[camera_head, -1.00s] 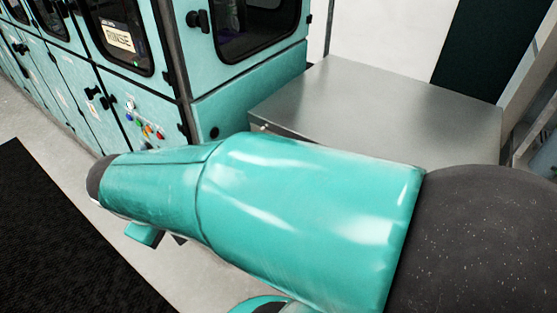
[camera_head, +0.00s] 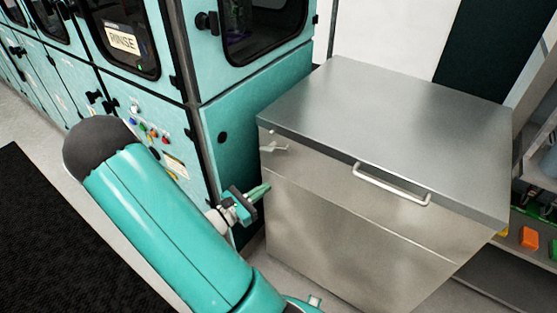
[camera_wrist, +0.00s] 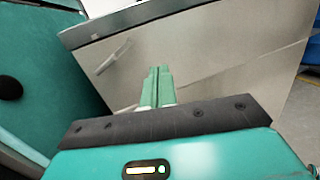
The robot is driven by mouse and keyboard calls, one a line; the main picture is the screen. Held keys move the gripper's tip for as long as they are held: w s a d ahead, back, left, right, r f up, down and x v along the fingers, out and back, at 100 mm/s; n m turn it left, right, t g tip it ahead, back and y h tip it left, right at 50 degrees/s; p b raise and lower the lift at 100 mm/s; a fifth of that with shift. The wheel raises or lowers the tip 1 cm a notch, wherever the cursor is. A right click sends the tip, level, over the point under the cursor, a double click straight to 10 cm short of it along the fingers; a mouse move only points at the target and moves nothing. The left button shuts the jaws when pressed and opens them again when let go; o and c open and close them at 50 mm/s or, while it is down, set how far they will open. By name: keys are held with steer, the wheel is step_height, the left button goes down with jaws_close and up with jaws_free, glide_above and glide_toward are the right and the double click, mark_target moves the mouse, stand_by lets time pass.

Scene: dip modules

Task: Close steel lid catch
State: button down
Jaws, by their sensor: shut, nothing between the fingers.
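A steel cabinet (camera_head: 340,240) with a flat steel lid (camera_head: 400,105) stands at the centre right; the lid lies down on it. The small lid catch (camera_head: 273,148) is on the upper left of the front face, its lever sticking out at a slant. It also shows in the wrist view (camera_wrist: 113,57), up and left of my fingers. My gripper (camera_head: 264,190) is shut and empty, below the catch and close to the front face. In the wrist view my fingertips (camera_wrist: 160,70) point at the steel front. I see no contact with the catch.
A bar handle (camera_head: 392,186) sticks out from the front at the lid's edge. A teal machine (camera_head: 235,110) with windows and buttons stands close on the left. Shelves with coloured bins (camera_head: 529,237) are at the right. A black mat (camera_head: 50,230) lies on the floor.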

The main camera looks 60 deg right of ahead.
mark_target(274, 149)
steer(key=d+f+n+t+h, duration=0.35)
steer(key=f+n+t, duration=0.25)
steer(key=n, duration=0.2)
steer(key=x, duration=0.9)
steer(key=shift+d+f, duration=0.2)
steer(key=shift+d, duration=0.25)
steer(key=r, duration=0.1)
steer(key=w+r, duration=0.1)
steer(key=r, duration=0.2)
steer(key=shift+w+d, duration=0.2)
steer(key=shift+d, duration=0.15)
